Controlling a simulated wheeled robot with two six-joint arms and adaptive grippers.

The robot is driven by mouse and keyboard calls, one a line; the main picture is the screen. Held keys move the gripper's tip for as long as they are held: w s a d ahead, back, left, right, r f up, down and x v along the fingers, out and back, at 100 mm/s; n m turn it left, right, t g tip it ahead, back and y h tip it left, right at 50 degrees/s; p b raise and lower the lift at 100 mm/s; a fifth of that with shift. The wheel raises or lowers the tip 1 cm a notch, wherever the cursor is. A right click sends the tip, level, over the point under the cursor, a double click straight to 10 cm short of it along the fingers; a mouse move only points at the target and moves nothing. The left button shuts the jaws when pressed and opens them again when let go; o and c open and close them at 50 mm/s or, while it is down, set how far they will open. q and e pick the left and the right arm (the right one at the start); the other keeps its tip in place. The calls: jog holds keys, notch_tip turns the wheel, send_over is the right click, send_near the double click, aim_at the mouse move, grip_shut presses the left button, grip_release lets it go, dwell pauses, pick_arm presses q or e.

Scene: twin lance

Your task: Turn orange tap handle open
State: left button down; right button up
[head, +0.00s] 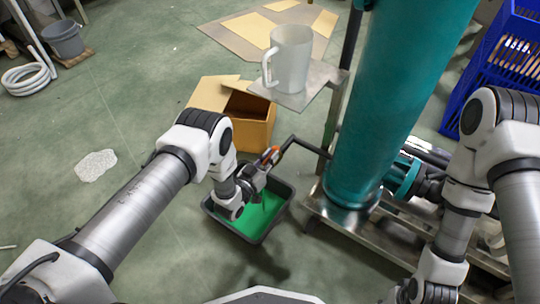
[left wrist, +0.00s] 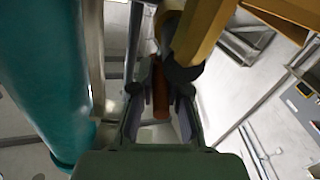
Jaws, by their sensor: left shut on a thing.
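The orange tap handle (head: 271,154) is at the end of a thin dark pipe (head: 308,147) that comes from the lower part of the teal column (head: 385,90). My left gripper (head: 264,166) is at the handle, above a dark tray. In the left wrist view, the orange handle (left wrist: 160,92) lies between the two fingers of my left gripper (left wrist: 158,108), which is shut on it. The fingers and arm hide part of the handle and tap in the head view. My right arm is at the right edge, but its fingers do not show.
The dark tray (head: 287,205) with a green inside stands on the floor below the tap. A cardboard box (head: 255,132) is behind it. A translucent jug (head: 289,58) stands on a metal shelf (head: 318,82). A blue crate (head: 505,60) is at the right. The left floor is mostly clear.

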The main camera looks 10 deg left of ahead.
pick_arm(q)
jog(key=shift+w+d+r, duration=0.1)
jog(key=shift+d, duration=0.1)
jog(key=c, duration=1.5)
grip_release()
jog(key=o, duration=0.3)
jog(key=shift+d, duration=0.1)
jog(key=shift+o, duration=0.2)
jog(key=shift+s+a, duration=0.2)
jog(key=v, duration=1.1)
jog(key=shift+s, duration=0.2)
